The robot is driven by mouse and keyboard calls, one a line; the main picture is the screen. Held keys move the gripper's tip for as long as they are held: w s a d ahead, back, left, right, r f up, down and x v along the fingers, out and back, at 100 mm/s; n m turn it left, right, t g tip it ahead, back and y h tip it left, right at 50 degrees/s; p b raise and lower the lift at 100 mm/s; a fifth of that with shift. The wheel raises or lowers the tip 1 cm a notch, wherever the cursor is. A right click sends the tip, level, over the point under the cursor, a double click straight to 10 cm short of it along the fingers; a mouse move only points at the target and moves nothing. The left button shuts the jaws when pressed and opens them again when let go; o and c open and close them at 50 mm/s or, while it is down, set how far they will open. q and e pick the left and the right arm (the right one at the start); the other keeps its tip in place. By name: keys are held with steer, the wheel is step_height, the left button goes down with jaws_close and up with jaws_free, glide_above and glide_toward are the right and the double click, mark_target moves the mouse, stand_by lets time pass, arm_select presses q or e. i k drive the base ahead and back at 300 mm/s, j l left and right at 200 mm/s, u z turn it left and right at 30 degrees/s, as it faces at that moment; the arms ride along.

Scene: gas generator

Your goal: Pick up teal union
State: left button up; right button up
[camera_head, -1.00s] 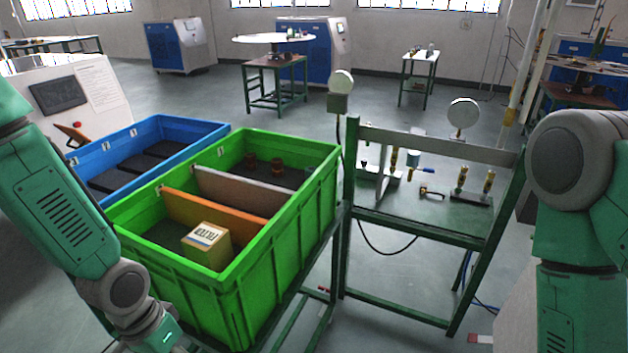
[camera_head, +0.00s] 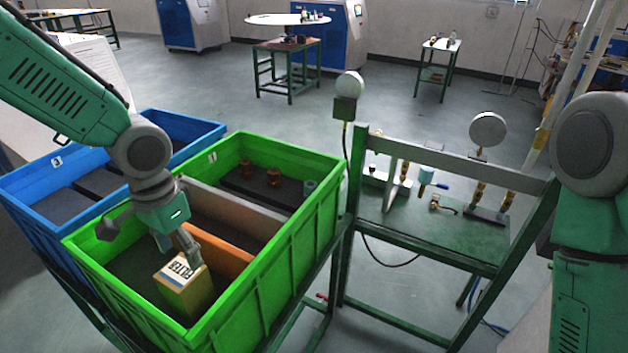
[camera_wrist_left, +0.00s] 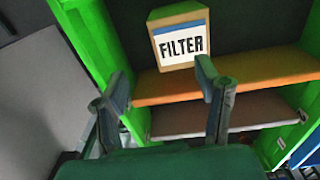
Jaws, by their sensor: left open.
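A small teal fitting (camera_head: 309,187), which looks like the teal union, sits in the far compartment of the green crate (camera_head: 300,262), at its right end. My left gripper (camera_head: 147,240) is over the near compartment of the crate, well left of the teal fitting. Its two fingers are spread with nothing between them, as the left wrist view (camera_wrist_left: 162,80) also shows. The teal fitting does not show clearly in the wrist view. My right arm is at the right edge of the head view, and its gripper is out of view.
A yellow filter box (camera_head: 186,290) stands in the near compartment, close to my left fingers. An orange divider (camera_head: 222,244) and a grey divider (camera_head: 240,207) cross the crate. Reddish-brown fittings (camera_head: 273,177) share the far compartment. A blue crate (camera_head: 50,178) is left; a bench (camera_head: 450,235) is right.

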mark_target(310, 186)
steer(key=i+l, duration=0.25)
steer(key=i, duration=0.15)
steer(key=i+l, duration=0.3)
steer(key=i, duration=0.15)
steer(key=i+l, duration=0.25)
steer(key=i, duration=0.15)
